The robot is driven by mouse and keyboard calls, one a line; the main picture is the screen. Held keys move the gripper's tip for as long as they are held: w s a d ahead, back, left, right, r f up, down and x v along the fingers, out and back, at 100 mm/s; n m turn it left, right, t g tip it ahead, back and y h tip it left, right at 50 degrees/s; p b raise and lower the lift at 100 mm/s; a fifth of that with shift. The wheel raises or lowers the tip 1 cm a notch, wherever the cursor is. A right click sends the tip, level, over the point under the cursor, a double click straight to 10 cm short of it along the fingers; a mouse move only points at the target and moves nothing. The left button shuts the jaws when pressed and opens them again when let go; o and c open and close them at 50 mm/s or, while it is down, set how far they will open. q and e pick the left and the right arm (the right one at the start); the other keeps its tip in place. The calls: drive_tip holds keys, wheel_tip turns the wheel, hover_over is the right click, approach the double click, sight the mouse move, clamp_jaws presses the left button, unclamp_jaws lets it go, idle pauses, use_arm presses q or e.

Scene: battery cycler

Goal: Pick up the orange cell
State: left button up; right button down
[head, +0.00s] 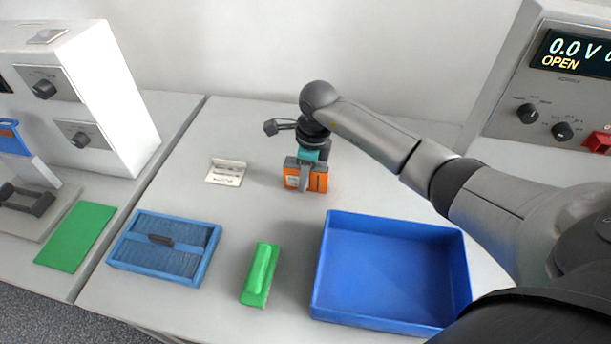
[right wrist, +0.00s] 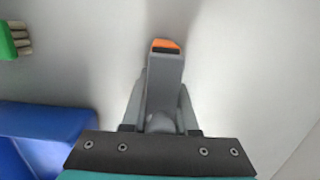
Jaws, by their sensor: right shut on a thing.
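The orange cell (head: 319,182) is a small orange block with dark parts, near the middle of the table in the head view. My right gripper (head: 305,179) reaches down over it and is shut on it. In the right wrist view, my right gripper (right wrist: 163,75) hides most of the cell, and only an orange edge (right wrist: 163,43) shows beyond the fingers. I cannot tell whether the cell touches the table. My left gripper is in neither view.
A blue bin (head: 390,268) stands in front and to the right. A green brush-like block (head: 260,274), a blue tray (head: 120,256) and a white card (head: 226,172) lie to the left. A green mat (head: 76,237) lies farther left. A display unit (head: 545,100) stands at the right.

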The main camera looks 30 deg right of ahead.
drive_tip(key=shift+r, duration=0.15)
wheel_tip(320, 180, up, 20)
drive_tip(key=p, duration=0.1)
idle(0.3)
drive_tip(key=shift+s, duration=0.1)
